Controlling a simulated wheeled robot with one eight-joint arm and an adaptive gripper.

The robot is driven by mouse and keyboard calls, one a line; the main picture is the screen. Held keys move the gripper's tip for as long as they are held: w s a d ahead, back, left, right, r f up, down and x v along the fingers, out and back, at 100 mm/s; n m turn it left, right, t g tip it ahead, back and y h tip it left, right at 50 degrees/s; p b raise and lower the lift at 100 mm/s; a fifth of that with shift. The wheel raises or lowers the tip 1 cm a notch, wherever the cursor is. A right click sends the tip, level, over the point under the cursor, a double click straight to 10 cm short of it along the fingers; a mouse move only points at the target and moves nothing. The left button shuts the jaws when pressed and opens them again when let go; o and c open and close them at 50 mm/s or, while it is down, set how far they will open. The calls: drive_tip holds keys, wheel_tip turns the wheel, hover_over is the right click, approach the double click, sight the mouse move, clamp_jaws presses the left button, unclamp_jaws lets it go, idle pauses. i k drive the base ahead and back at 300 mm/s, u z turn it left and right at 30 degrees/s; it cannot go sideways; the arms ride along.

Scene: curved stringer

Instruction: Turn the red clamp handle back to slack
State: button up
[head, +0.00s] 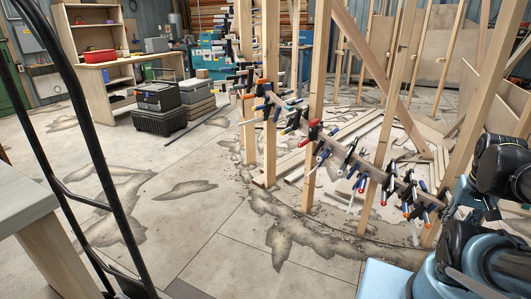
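A row of bar clamps grips a long curved wooden stringer (345,158) that runs between upright posts. One clamp with a bright red part (313,131) sits at a post near the middle of the row. Other clamps have black, blue and orange parts, and several handles hang below the stringer. I cannot tell which handle is the red one or how far it is turned. My arm (503,165) is at the right edge, close to the right end of the row. I cannot make out my gripper's fingertips.
Upright posts (270,95) and a slanted brace (380,85) stand close around the clamps. A grey-topped bench (25,195) and a black curved rail (85,125) are at the left. Dark cases (158,97) stand farther back. The patched floor (190,215) between is clear.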

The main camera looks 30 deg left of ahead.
sight(304, 142)
drive_tip(key=u, duration=2.55)
drive_tip(key=k, duration=0.8)
drive_tip(key=z, duration=0.65)
drive_tip(key=i, duration=0.55)
drive_tip(key=z, duration=0.05)
